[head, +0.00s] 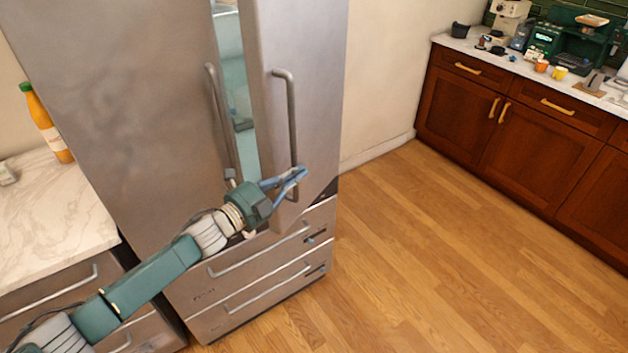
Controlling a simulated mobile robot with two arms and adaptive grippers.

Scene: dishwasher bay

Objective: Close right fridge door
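The right fridge door (318,95) stands ajar, and a gap beside it shows the pale inside of the fridge (236,85). The right door's bar handle (291,115) runs down its front. The left fridge door (120,110) looks shut and has its own bar handle (220,120). My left gripper (297,176) is at the lower end of the right door's handle. Its blue fingers overlap the handle there; I cannot tell whether they grip it or only lie against it. My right gripper is not in view.
Two drawers (262,272) are below the doors. A marble counter (50,215) with an orange bottle (47,124) is at the left. Wooden cabinets (520,130) with coffee machines on top stand at the right. The wooden floor (430,260) between is clear.

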